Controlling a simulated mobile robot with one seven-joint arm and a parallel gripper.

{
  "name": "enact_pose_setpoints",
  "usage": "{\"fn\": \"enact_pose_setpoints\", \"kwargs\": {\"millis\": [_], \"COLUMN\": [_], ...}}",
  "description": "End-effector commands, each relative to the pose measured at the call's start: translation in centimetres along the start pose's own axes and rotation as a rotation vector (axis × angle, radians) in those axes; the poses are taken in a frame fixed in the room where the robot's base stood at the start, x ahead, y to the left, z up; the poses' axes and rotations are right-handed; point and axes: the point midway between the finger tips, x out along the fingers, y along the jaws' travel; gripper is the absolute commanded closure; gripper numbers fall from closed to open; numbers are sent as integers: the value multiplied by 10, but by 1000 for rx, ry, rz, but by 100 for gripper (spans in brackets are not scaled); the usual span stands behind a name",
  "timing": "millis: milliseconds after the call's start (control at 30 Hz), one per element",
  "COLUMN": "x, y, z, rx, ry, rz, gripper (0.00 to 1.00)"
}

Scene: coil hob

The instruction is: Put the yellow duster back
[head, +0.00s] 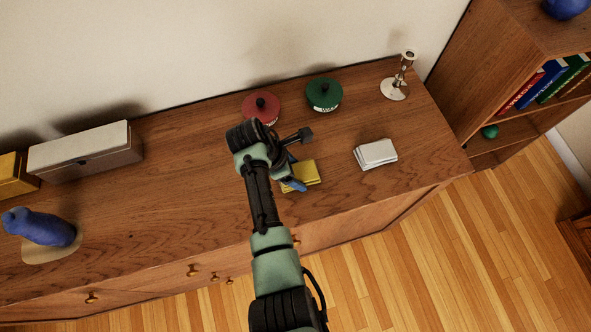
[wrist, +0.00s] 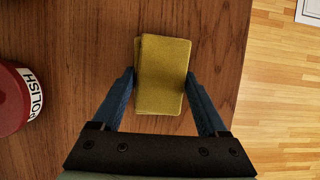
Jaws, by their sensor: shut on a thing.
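The yellow duster (head: 304,174) is a folded cloth on or just above the wooden cabinet top, near its front edge. In the wrist view the duster (wrist: 162,75) lies between the two blue fingers of my gripper (wrist: 161,92). My gripper (head: 294,183) is shut on it, with a finger along each long side. The arm hides part of the duster in the head view. I cannot tell whether the duster touches the wood.
A red tin (head: 262,106) labelled polish stands behind the gripper, with a green tin (head: 324,94) beside it. A folded white cloth (head: 375,153) lies to the right, and a candlestick (head: 396,88) stands at the back right. A long box (head: 86,151) and blue object (head: 40,227) are left.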

Motion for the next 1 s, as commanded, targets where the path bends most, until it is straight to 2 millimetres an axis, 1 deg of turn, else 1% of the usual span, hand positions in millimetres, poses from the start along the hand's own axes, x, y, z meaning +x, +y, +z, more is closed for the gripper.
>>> {"fn": "enact_pose_setpoints", "kwargs": {"millis": [67,100,167,200,233,467,600,667,767,900,1000], "x": [3,4,3,3,3,2,-7,-16,-35,-67,-87], "y": [0,0,0,0,0,0,0,1,0,1,1], "z": [-1,-1,-1,-1,-1,-1,0,0,0,0,0], "rx": [0,0,0,0,0,0,0,0,0,1,0], "ry": [0,0,0,0,0,0,0,0,0,0,0], "rz": [-1,-1,-1,-1,-1,-1,0,2,3,4,4], "gripper": [76,22,11,4,0,0,0,0,0,0,0]}}
